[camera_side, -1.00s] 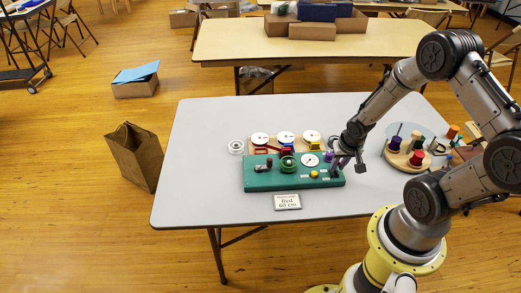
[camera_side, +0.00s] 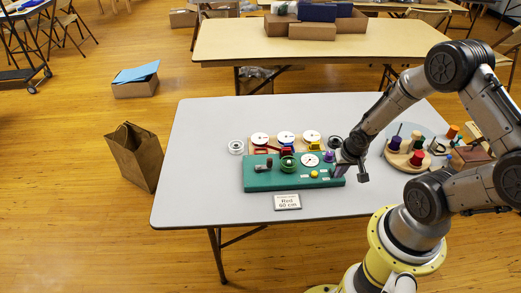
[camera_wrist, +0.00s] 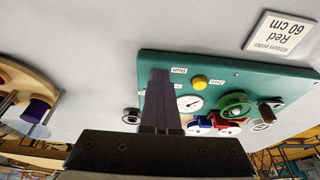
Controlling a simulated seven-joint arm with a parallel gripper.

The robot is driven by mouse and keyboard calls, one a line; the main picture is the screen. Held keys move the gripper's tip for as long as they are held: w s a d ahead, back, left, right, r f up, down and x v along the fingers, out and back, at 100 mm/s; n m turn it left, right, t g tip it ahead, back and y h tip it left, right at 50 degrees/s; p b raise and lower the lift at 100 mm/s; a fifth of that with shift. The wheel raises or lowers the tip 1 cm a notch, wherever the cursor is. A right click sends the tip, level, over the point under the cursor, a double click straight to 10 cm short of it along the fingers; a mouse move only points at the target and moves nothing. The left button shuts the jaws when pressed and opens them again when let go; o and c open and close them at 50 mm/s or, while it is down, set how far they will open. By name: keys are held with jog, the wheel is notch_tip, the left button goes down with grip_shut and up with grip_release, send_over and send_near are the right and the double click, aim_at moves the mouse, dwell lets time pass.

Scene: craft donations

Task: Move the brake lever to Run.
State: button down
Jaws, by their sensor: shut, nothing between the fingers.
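The green machine panel (camera_side: 262,181) lies on the grey table; it also shows in the wrist view (camera_wrist: 215,64). My gripper (camera_side: 337,173) is shut and empty at the panel's right end. In the wrist view its closed fingers (camera_wrist: 160,75) cover part of the panel beside a small "Run" label (camera_wrist: 178,71). I cannot make out the brake lever; it may be hidden by my fingers. I cannot tell whether they touch anything.
The panel carries a yellow button (camera_side: 314,174), a white dial (camera_side: 310,160) and a green wheel (camera_side: 288,163). A round board with spools (camera_side: 409,148) is right. The table's left side is clear.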

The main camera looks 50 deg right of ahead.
jog(key=c, duration=1.2)
grip_release()
jog(key=shift+c, duration=0.2)
notch_tip(320, 180, up, 8)
jog(key=shift+f, duration=0.2)
